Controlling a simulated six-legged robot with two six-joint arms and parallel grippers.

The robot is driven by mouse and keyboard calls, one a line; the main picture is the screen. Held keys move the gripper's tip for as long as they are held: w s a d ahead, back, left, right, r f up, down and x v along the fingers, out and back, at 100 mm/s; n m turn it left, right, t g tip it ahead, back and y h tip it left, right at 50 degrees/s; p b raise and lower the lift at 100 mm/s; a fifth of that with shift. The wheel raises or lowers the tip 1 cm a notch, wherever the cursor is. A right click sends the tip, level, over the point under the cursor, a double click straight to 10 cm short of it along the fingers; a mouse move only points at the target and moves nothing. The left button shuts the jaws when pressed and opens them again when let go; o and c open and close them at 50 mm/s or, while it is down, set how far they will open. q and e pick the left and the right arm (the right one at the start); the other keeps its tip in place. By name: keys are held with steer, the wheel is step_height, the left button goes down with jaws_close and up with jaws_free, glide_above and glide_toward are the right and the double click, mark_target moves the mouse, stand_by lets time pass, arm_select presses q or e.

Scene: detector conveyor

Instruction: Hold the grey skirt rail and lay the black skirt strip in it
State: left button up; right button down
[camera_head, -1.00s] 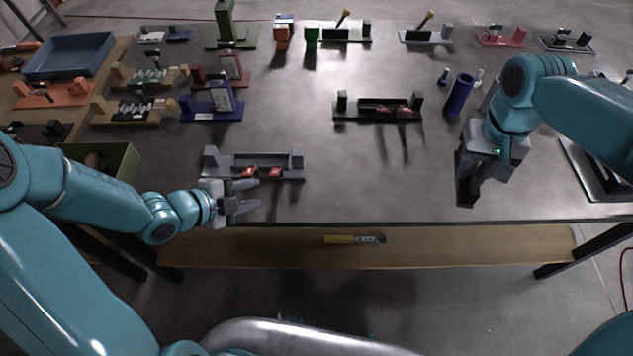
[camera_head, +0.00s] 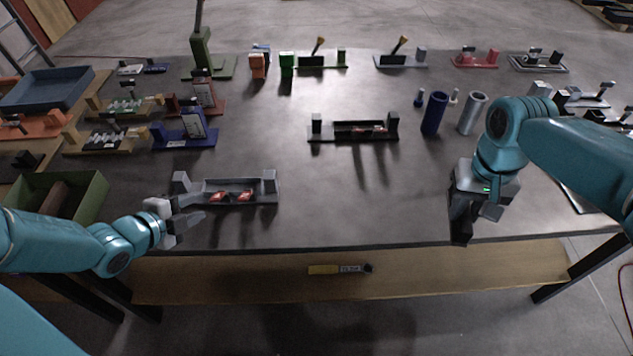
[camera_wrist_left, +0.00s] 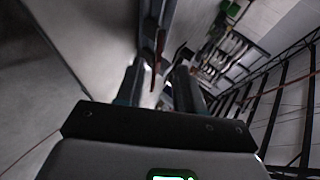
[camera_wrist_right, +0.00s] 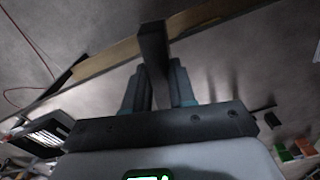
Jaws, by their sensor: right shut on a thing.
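The grey skirt rail (camera_head: 228,184) appears to be the long grey piece between two end posts, near the table's front left. Two red pieces show along its front. My left gripper (camera_head: 192,212) is open and empty, just in front of the rail's left end and apart from it. In the left wrist view its fingers (camera_wrist_left: 155,85) are apart, with a dark grey bar beyond them. My right gripper (camera_head: 466,215) is shut on the black skirt strip (camera_wrist_right: 152,50), above the table's front right edge. The strip points away from the fingers; part of it is hidden between them.
A black holder (camera_head: 325,137) with red pieces stands mid-table. A green bin (camera_head: 85,205) stands left of the rail. Blue (camera_head: 434,113) and silver (camera_head: 471,113) cylinders stand behind my right gripper. The table between the rail and my right gripper is clear.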

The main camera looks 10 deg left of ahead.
mark_target(213, 197)
arm_select(q)
steer(key=x, duration=0.6)
steer(key=shift+a, duration=0.15)
steer(key=shift+w+d+f, duration=0.25)
steer(key=shift+w+d, duration=0.15)
steer(key=shift+w, duration=0.05)
steer(key=shift+a+f, duration=0.1)
steer(key=shift+a, duration=0.15)
steer(key=shift+d, duration=0.2)
jaws_close()
steer(key=shift+a, duration=0.1)
steer(key=shift+o, duration=0.4)
jaws_free()
